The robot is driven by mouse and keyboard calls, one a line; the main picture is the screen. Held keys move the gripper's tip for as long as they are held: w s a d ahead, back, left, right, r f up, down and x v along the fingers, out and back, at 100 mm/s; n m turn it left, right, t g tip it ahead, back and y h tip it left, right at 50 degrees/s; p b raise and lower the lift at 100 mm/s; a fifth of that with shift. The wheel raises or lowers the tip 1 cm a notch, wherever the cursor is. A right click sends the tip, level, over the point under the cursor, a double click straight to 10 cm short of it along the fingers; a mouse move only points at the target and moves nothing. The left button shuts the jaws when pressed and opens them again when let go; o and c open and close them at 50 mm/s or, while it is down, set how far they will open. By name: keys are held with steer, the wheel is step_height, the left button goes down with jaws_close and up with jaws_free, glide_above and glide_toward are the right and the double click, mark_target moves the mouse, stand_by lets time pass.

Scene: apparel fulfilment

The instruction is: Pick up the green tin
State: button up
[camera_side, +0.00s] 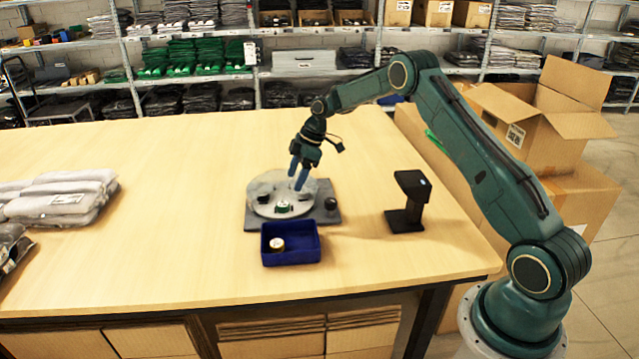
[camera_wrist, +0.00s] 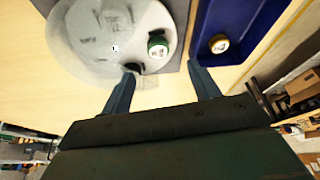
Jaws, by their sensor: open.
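The green tin (camera_side: 283,207) stands on a pale round plate (camera_side: 265,208) near the edge facing the blue tray. In the wrist view the green tin (camera_wrist: 157,46) has a pale top and lies beyond my fingertips, roughly between their lines. My gripper (camera_side: 297,178) is above the plate, pointing down, with its fingers apart and nothing between them. In the wrist view both fingers of my gripper (camera_wrist: 161,72) show, and they are clear of the tin.
The blue tray (camera_side: 306,260) sits in front of the plate and holds a gold-topped tin (camera_side: 277,244). Small dark items (camera_wrist: 132,67) lie on the plate. A black stand (camera_side: 408,205) is to the right. Grey garments (camera_side: 60,200) lie at left; the tabletop between is clear.

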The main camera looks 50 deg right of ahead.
mark_target(283, 204)
steer(key=shift+x, duration=1.9)
steer(key=shift+w+x, duration=0.2)
steer(key=shift+x, duration=2.4)
steer(key=c, duration=1.1)
steer(key=shift+o, duration=0.2)
steer(key=shift+r, duration=0.2)
step_height(283, 204, up, 20)
steer(key=shift+f, duration=0.15)
